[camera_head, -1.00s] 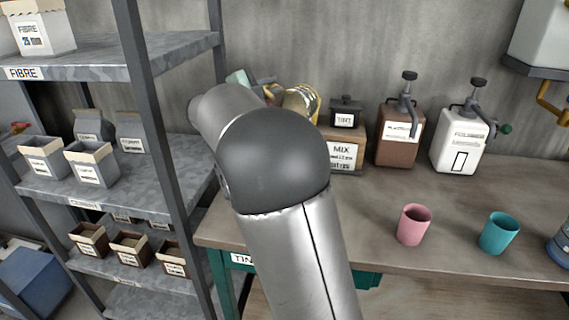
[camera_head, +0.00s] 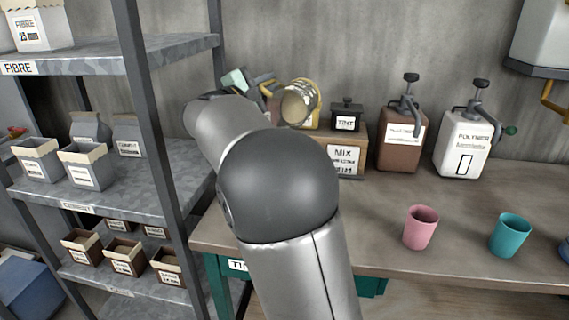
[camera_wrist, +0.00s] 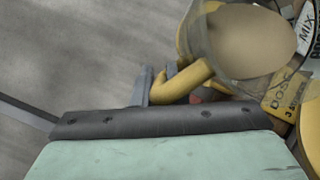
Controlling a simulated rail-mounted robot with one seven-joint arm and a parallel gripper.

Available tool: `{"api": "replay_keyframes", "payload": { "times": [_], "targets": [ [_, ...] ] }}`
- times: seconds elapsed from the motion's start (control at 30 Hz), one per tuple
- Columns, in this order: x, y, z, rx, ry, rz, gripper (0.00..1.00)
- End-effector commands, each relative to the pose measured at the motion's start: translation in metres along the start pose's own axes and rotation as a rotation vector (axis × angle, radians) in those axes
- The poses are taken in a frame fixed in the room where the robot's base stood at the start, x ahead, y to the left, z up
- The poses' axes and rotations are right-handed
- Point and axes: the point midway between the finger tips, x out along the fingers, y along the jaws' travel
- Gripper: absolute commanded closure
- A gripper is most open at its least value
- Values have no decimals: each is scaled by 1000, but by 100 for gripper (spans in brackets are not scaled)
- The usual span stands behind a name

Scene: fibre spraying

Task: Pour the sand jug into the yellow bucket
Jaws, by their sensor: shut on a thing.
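The sand jug (camera_head: 298,104) is clear-walled with a yellow handle. In the head view it is tipped, with its round mouth turned toward the camera. The wrist view shows tan sand inside the jug (camera_wrist: 250,40). My gripper (camera_head: 266,86) is shut on the jug's handle (camera_wrist: 185,82), left of the jug body. A yellow surface with a "DOSE" label (camera_wrist: 288,92) shows below and right of the jug in the wrist view. I cannot tell for sure whether it is the yellow bucket. No falling sand can be made out.
A MIX box (camera_head: 346,158) and a TINT container (camera_head: 347,115) stand right of the jug. A brown pump container (camera_head: 399,145) and a white one (camera_head: 463,147) follow. Pink (camera_head: 421,228) and teal (camera_head: 509,236) cups stand in front. A metal shelf (camera_head: 150,110) is at left.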

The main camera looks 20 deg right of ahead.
Motion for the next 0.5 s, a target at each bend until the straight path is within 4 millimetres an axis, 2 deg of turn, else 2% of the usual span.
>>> {"api": "replay_keyframes", "payload": {
  "times": [0.5],
  "targets": [
    [-6,3,4,24,-35,58,100]
  ]
}}
